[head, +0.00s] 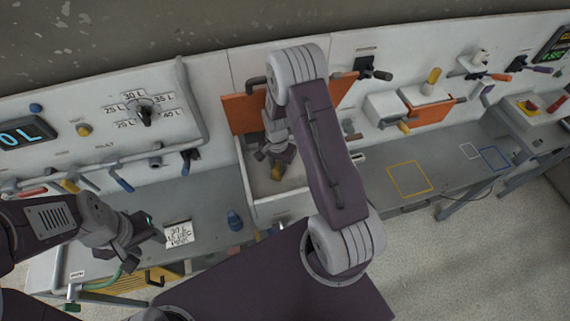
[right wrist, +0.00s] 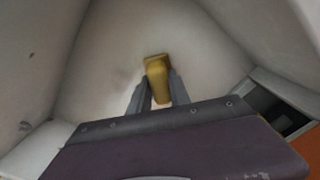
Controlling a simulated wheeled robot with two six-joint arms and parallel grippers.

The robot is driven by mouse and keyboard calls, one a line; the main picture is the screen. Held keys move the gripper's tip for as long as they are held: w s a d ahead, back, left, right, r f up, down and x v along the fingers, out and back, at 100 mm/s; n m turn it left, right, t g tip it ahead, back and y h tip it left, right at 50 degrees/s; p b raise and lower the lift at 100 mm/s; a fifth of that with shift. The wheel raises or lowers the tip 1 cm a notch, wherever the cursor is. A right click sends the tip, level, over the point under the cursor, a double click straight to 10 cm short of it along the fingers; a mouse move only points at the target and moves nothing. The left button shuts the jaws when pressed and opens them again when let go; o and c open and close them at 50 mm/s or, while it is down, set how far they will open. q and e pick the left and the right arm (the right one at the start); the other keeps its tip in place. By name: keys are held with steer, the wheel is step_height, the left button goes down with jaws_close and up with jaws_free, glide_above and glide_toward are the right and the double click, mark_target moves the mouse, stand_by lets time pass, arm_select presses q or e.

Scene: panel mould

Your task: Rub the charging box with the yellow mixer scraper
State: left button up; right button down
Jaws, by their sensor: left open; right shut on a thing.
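The charging box (head: 292,186) is a pale open box with an orange lid (head: 243,112) standing up at its back, in the middle of the head view. My right gripper (head: 277,162) reaches down into the box and is shut on the yellow mixer scraper (head: 276,173). In the right wrist view the scraper (right wrist: 157,80) sits between the two fingers (right wrist: 158,92), surrounded by the box's pale inner walls (right wrist: 110,50). I cannot tell whether it touches them. My left gripper (head: 150,234) is open and empty above the bench at the left, beside a handwritten note.
A dial (head: 146,114), levers and pipes line the panel. An orange-fronted box (head: 428,108) stands right. Bench inside the yellow outline (head: 409,179) is clear.

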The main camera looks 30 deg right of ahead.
steer(key=shift+a, duration=0.1)
step_height(320, 180, up, 6)
steer(key=p, duration=0.5)
steer(key=shift+f, duration=0.1)
step_height(320, 180, up, 3)
steer(key=p, duration=0.2)
steer(key=shift+p, duration=0.35)
steer(key=shift+w, duration=0.1)
